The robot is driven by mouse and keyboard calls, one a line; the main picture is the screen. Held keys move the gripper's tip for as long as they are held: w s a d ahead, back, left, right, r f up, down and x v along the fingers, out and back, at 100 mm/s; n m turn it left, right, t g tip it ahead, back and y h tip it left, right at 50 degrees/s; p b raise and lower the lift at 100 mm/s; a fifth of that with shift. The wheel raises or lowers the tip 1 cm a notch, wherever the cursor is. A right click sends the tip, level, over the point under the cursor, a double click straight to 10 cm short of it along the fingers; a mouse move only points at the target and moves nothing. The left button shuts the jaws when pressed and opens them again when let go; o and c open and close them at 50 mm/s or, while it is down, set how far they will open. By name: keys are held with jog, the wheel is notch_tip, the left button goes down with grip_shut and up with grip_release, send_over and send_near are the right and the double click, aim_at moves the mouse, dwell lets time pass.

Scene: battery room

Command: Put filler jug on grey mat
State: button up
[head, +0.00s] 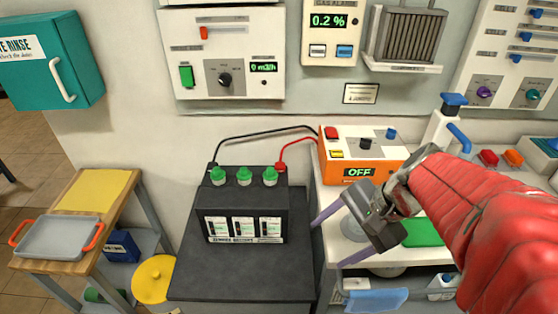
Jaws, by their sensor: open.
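A white vessel with a blue top and blue handle (443,129), which looks like the filler jug, stands upright at the back of the white worktop on the right. My red-sleeved arm hides its lower part. My gripper (325,247) is open, with two purple fingers pointing left over the worktop's left edge. It is left of and nearer than the jug, apart from it. A pale round thing (352,227) shows between the fingers, partly hidden by the gripper; I cannot tell what it is. I cannot make out a grey mat for certain.
An orange charger (361,150) reading OFF has leads to a black battery (243,208) on a dark stand (240,272). A green mat (424,232) lies beside my gripper. At left, a wooden bench carries a yellow mat (97,190) and a grey tray (58,238) with orange handles.

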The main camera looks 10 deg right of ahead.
jog(key=s+a+r+n+t+h, duration=0.1)
jog(key=a+r+n+h, duration=0.3)
jog(key=n, duration=0.9)
jog(key=shift+s+a+r+n+t+h, duration=0.3)
jog(key=shift+a+r+t, duration=0.4)
jog(key=shift+a+r, duration=0.55)
jog(key=shift+d+r, duration=0.1)
jog(key=shift+d, duration=0.05)
jog(key=shift+c, duration=0.4)
